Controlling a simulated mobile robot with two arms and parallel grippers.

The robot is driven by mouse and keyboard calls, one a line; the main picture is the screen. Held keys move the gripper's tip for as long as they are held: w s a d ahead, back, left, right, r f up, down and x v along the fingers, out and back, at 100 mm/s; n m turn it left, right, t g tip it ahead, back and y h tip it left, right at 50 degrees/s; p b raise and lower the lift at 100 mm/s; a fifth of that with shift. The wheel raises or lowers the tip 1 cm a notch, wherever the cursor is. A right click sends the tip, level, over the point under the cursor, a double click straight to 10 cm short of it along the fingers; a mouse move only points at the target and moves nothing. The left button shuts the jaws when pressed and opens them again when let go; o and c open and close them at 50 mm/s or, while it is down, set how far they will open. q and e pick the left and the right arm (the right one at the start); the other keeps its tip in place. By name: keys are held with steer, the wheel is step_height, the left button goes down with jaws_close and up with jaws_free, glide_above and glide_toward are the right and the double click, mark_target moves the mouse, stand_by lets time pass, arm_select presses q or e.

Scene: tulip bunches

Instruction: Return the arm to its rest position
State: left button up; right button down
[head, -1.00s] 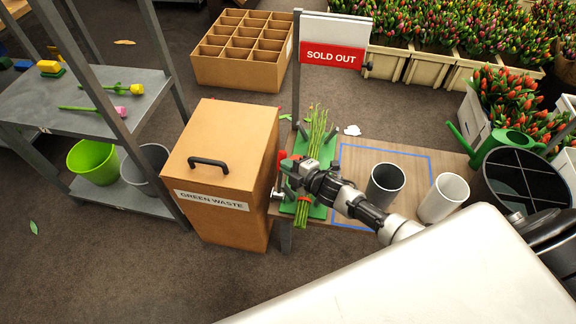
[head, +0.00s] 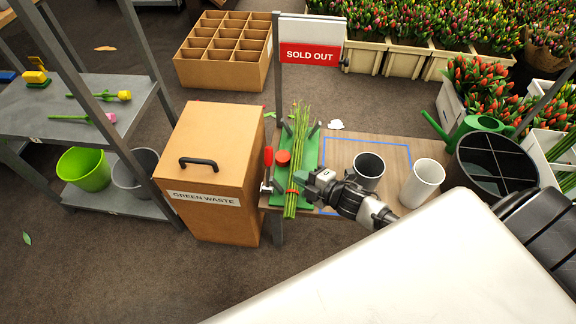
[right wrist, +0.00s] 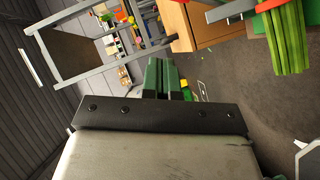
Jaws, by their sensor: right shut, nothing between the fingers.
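My right gripper (head: 303,178) is over the right edge of the green board, beside the stem bundle. In the right wrist view its green fingers (right wrist: 162,76) are together with nothing between them. The bundle of green stems (head: 299,150) lies on the green board (head: 311,152), with a red band near its lower end. The bundle also shows at the upper right of the right wrist view (right wrist: 288,38). My left gripper is not in view.
The table holds a dark cup (head: 369,170), a white cup (head: 422,183) and a red-handled tool (head: 268,157). A green waste box (head: 215,170) stands left of it. A sold-out sign (head: 311,54) rises behind. A black divided bin (head: 497,165) stands right.

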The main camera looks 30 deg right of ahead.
steer(key=shift+s+d, duration=0.1)
steer(key=shift+s, duration=0.1)
steer(key=s+d+f+m+g+h+p, duration=0.25)
steer(key=s+f+m, duration=0.25)
steer(key=s+f, duration=0.25)
steer(key=s+d+f+m+g+h+p, duration=0.1)
steer(key=s+f+m+g+h+p, duration=0.25)
steer(key=s+f, duration=0.4)
steer(key=s+a+f+m+g, duration=0.2)
steer(key=s+f, duration=0.1)
steer(key=s, duration=0.5)
steer(key=s+a+f+m+g+p, duration=0.1)
steer(key=s+a+f+m+g, duration=0.1)
steer(key=s, duration=0.6)
steer(key=s+a+f+m+g+p, duration=0.1)
steer(key=s+f+m+g, duration=0.2)
steer(key=s, duration=0.5)
steer(key=shift+a+f+m+h, duration=0.3)
steer(key=shift+a+f+m, duration=0.15)
steer(key=shift+f, duration=0.3)
